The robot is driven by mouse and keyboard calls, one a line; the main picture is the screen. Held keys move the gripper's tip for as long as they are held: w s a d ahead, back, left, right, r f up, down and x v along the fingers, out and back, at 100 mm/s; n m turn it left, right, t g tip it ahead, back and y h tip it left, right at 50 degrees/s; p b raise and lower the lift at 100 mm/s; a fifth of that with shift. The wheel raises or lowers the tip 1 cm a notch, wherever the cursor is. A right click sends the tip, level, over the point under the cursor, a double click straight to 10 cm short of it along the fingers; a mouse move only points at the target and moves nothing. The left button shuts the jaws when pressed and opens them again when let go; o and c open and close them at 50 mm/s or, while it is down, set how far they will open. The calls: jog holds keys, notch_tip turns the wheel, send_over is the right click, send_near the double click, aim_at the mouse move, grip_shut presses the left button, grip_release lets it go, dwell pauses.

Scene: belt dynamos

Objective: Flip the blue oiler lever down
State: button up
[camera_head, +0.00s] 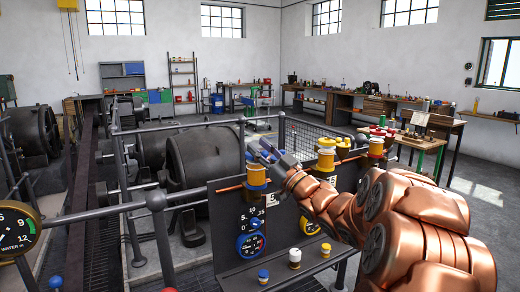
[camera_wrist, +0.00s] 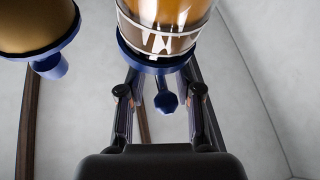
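In the wrist view an oiler (camera_wrist: 165,30) with a glass cup of amber oil and a blue base ring fills the top centre. Its blue lever knob (camera_wrist: 166,102) hangs below the ring, between the two fingers of my gripper (camera_wrist: 160,92). The fingers stand apart on either side of the knob, with gaps visible, so my gripper is open. A second oiler (camera_wrist: 35,22) with a blue rim and blue knob shows at the upper left. In the head view my gripper (camera_head: 264,150) reaches left, just above a brass-yellow oiler (camera_head: 257,177) on the dark panel; the fingertips are small there.
The dark panel (camera_head: 228,212) carries a blue-rimmed gauge (camera_head: 250,245) and small coloured knobs, including a white one (camera_head: 294,256). More oilers, such as a yellow-topped one (camera_head: 326,155), stand close by my arm. Railings (camera_head: 157,205) and a large dynamo (camera_head: 203,158) lie left.

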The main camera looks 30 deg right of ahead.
jog(key=v, duration=1.2)
dwell(0.4)
dwell(0.5)
